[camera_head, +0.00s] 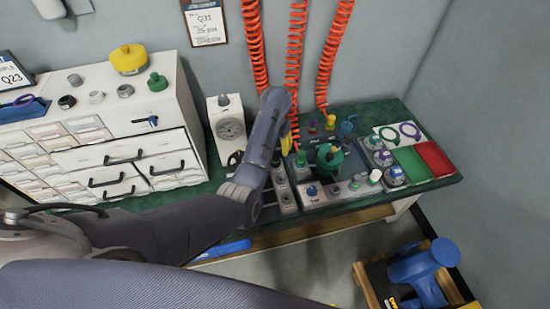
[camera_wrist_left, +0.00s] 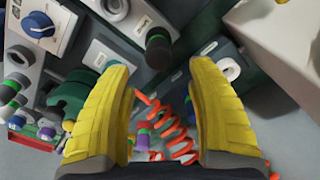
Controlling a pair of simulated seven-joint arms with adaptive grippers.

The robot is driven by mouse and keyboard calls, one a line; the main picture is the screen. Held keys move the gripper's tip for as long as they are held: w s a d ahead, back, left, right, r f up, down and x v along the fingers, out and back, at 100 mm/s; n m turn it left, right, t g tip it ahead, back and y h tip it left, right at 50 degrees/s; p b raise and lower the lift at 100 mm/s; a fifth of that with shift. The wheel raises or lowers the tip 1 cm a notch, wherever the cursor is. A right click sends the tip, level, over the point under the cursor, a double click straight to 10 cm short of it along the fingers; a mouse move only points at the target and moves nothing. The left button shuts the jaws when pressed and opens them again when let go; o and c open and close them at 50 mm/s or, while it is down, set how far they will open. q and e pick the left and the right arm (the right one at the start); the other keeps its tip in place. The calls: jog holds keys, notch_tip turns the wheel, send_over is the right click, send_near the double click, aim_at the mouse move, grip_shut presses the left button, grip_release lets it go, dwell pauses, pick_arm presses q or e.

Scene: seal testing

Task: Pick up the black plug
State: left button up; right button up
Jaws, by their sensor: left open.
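In the left wrist view, a black plug (camera_wrist_left: 158,50) with a green ring stands in a grey block, ahead of the gap between my left fingers. My left gripper (camera_wrist_left: 163,68) is open with its two yellow fingers spread, and nothing is held between them. In the head view my left gripper (camera_head: 287,138) is over the green bench top, largely hidden behind my arm. I cannot clearly pick out the black plug in the head view. My right gripper is in neither view.
Orange coiled hoses (camera_head: 292,60) hang behind the bench. A green fixture (camera_head: 329,160) stands right of the gripper, with red (camera_head: 434,159) and green trays beyond. A white drawer cabinet (camera_head: 115,140) stands left, beside a white box (camera_head: 227,127). A blue valve (camera_head: 425,270) lies lower right.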

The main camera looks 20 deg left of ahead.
aim_at(276, 159)
pick_arm(q)
jog(key=shift+s+f+m+g, duration=0.3)
jog(key=shift+s, duration=0.1)
jog(key=shift+f, duration=3.6)
grip_shut()
